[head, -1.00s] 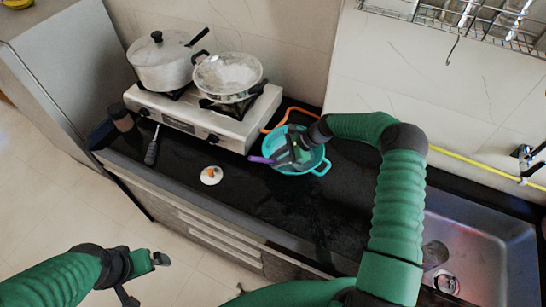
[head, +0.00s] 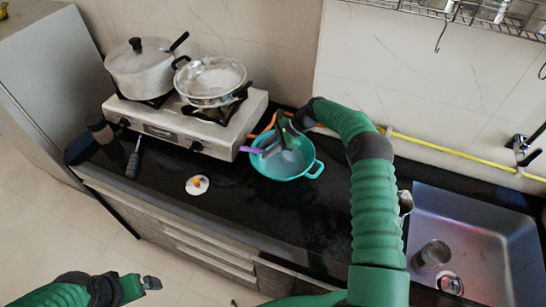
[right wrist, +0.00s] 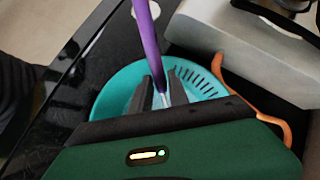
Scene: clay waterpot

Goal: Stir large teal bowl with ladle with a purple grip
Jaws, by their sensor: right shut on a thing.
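The large teal bowl (head: 284,167) stands on the dark counter, right of the stove, with side handles. In the right wrist view the bowl (right wrist: 112,97) shows a slotted part at its far side. My right gripper (head: 281,135) is over the bowl, shut on the ladle with a purple grip. The purple grip (head: 256,150) sticks out to the left over the rim. In the right wrist view the grip (right wrist: 147,28) rises between the fingers (right wrist: 158,90). The ladle's head is hidden. My left gripper (head: 140,285) is low at the left, away from the counter, its jaws apart.
A stove (head: 185,125) holds a lidded pot (head: 140,72) and a metal pan (head: 210,78). An orange thing (head: 268,125) lies behind the bowl. A small white dish (head: 197,185) and a dark-handled utensil (head: 133,160) lie on the counter. A sink (head: 460,235) is at right.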

